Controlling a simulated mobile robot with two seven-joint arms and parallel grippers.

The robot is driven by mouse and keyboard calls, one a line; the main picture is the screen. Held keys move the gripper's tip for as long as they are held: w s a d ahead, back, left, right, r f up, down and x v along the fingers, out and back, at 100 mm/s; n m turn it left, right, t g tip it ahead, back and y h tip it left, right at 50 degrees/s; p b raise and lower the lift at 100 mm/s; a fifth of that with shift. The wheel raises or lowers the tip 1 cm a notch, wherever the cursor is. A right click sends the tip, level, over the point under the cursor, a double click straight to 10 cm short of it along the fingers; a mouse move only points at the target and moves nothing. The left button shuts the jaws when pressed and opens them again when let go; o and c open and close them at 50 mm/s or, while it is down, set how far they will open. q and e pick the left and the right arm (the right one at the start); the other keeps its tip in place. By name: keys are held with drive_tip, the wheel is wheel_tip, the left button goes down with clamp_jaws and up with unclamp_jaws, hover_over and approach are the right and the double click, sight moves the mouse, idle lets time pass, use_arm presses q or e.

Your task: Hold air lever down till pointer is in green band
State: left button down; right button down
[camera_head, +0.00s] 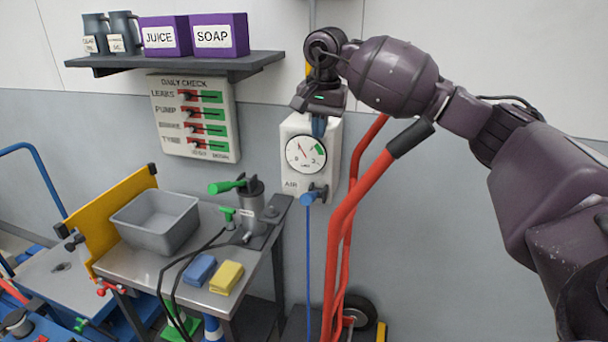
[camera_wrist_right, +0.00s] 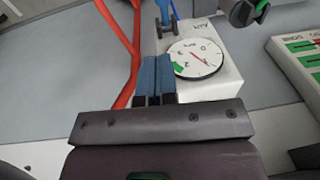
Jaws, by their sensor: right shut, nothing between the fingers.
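The white air box (camera_head: 291,128) hangs on the wall, labelled AIR. Its round gauge (camera_head: 306,154) has a green band at the upper right of the dial. The pointer leans to the upper left, outside the green band. The blue air lever (camera_head: 311,197) sits below the gauge; it also shows at the top of the right wrist view (camera_wrist_right: 164,22). My right gripper (camera_head: 318,134) points down at the top of the box, right of the gauge and above the lever. Its blue fingers (camera_wrist_right: 157,58) are shut and empty. My left gripper is not in view.
A red hand truck (camera_head: 358,192) leans right of the air box, close to my right arm. A blue hose (camera_head: 308,260) hangs below the lever. Left are a shelf (camera_head: 180,65), a daily check board (camera_head: 195,117) and a metal bench (camera_head: 135,262) with a grey tub (camera_head: 155,228).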

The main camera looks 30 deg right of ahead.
drive_tip(key=shift+w+d+r, duration=0.1)
drive_tip(key=shift+w+r, duration=0.05)
drive_tip(key=shift+r, duration=0.1)
drive_tip(key=shift+f, duration=0.1)
hover_over(310, 192)
drive_tip(key=d, duration=0.2)
wheel_tip(310, 192, down, 10)
drive_tip(key=shift+a+p, duration=0.1)
drive_tip(key=shift+p, duration=0.3)
drive_tip(key=shift+a+f, duration=0.3)
drive_tip(key=shift+f, duration=0.2)
drive_tip(key=shift+a+f, duration=0.25)
drive_tip(key=shift+f, duration=0.2)
drive_tip(key=shift+s+a+f+p, duration=0.2)
drive_tip(key=shift+a+f+p, duration=0.15)
drive_tip(key=shift+f, duration=0.35)
